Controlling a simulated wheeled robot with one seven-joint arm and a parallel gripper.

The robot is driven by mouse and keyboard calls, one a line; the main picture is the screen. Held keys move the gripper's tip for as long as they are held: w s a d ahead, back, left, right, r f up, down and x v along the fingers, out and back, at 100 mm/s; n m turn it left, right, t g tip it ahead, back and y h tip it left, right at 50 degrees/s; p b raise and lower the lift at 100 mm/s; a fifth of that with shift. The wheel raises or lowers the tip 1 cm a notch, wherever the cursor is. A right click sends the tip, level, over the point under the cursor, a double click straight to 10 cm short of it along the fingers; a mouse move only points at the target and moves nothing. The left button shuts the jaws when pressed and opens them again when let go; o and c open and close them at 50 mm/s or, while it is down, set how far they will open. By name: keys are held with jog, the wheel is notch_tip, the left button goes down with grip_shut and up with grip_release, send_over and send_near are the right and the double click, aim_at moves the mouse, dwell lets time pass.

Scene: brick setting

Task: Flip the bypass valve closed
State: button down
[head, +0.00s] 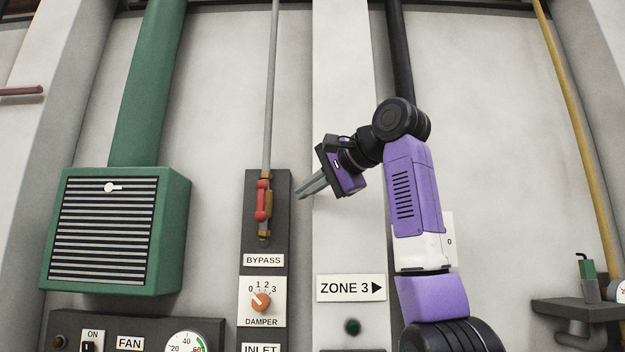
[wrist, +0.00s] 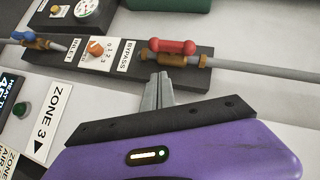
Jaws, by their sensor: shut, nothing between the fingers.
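The bypass valve has a red handle (head: 262,200) on a brass body (head: 267,184), mounted on a dark upright panel (head: 281,219) above the BYPASS label (head: 264,260). The handle lies in line with the grey pipe. In the wrist view the red handle (wrist: 174,47) shows beyond my fingertips, along the brass body (wrist: 167,60). My gripper (head: 299,194) is right of the panel, its fingers pointing left toward the valve. In the wrist view its fingers (wrist: 159,78) are together with nothing between them. They appear apart from the handle.
Below the valve is an orange DAMPER knob (head: 261,302). A green vented box (head: 117,231) stands out from the wall at left. A ZONE 3 sign (head: 351,288) and a green button (head: 352,327) are below my arm. A shelf (head: 582,310) juts out at right.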

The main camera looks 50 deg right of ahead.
aim_at(265, 213)
jog(key=shift+w+a+f+p, duration=0.25)
jog(key=shift+w+f+p, duration=0.25)
jog(key=shift+w, duration=0.8)
jog(key=shift+w+a+f+p, duration=0.25)
jog(key=shift+w+f+p, duration=0.25)
jog(key=shift+w, duration=0.75)
jog(key=shift+w+a+f+p, duration=0.25)
jog(key=shift+w+f+p, duration=0.25)
jog(key=shift+w, duration=0.8)
jog(key=shift+a+f+b, duration=0.1)
jog(key=shift+b, duration=0.25)
